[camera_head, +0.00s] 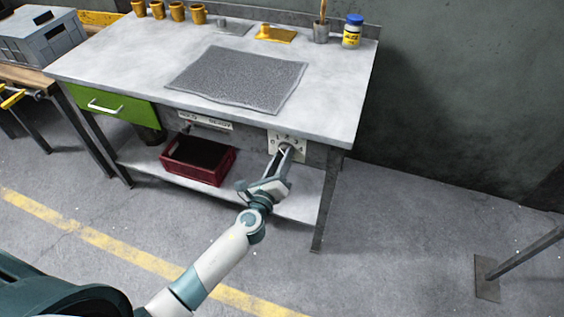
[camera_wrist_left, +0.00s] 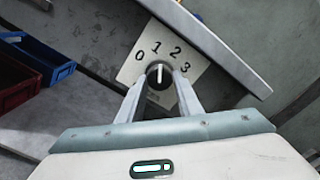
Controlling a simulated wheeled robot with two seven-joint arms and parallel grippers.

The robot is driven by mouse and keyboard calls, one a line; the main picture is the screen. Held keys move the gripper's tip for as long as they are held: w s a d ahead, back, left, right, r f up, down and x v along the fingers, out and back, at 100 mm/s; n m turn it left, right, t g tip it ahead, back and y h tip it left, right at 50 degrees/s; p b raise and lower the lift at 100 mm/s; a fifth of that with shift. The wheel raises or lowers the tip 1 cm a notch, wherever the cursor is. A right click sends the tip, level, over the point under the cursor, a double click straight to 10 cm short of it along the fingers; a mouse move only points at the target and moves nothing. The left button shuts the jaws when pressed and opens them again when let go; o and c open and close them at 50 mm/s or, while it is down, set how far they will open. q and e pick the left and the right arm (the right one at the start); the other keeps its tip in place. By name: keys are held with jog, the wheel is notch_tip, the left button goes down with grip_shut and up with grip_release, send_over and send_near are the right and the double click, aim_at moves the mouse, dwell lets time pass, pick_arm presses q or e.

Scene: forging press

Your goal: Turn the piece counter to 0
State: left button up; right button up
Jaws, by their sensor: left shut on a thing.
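The piece counter is a white plate (camera_head: 302,147) on the front of the workbench, below the right part of its top. In the left wrist view the plate (camera_wrist_left: 132,67) shows the numerals 0, 1, 2 and 3 around a round dark knob (camera_wrist_left: 159,73). The knob's white line points up in that view, toward about the 1. My left gripper (camera_head: 285,152) reaches the knob from the front and is shut on it. In the left wrist view the fingers (camera_wrist_left: 160,82) lie on both sides of the knob. They hide the plate's lower part.
The workbench top (camera_head: 130,60) carries a grey mat (camera_head: 237,78), several yellow cups and a blue-lidded jar (camera_head: 352,31). A red crate (camera_head: 198,160) stands on the lower shelf, left of my gripper. A green drawer (camera_head: 115,105) is further left. The floor to the right is mostly clear.

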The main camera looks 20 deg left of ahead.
pick_arm(q)
jog(key=shift+n+b, duration=0.9)
jog(key=shift+n, duration=3.7)
pick_arm(e)
jog(key=shift+w+a+r, duration=0.15)
jog(key=shift+w+r, duration=0.25)
jog(key=shift+r, duration=0.5)
jog(key=shift+w+a+r, duration=0.2)
jog(key=shift+w+r, duration=0.15)
jog(key=shift+r, duration=0.55)
jog(key=shift+w+a+r, duration=0.15)
jog(key=shift+w+r, duration=0.25)
jog(key=shift+r, duration=0.5)
pick_arm(q)
jog(key=o, duration=1)
jog(key=shift+o, duration=0.2)
jog(key=s+b, duration=0.1)
jog(key=s, duration=1.6)
jog(key=shift+s+a+b, duration=0.2)
jog(key=shift+a+b, duration=0.1)
jog(key=shift+b, duration=0.05)
pick_arm(e)
jog(key=r, duration=0.5)
jog(key=shift+w+a, duration=0.15)
jog(key=shift+w, duration=0.05)
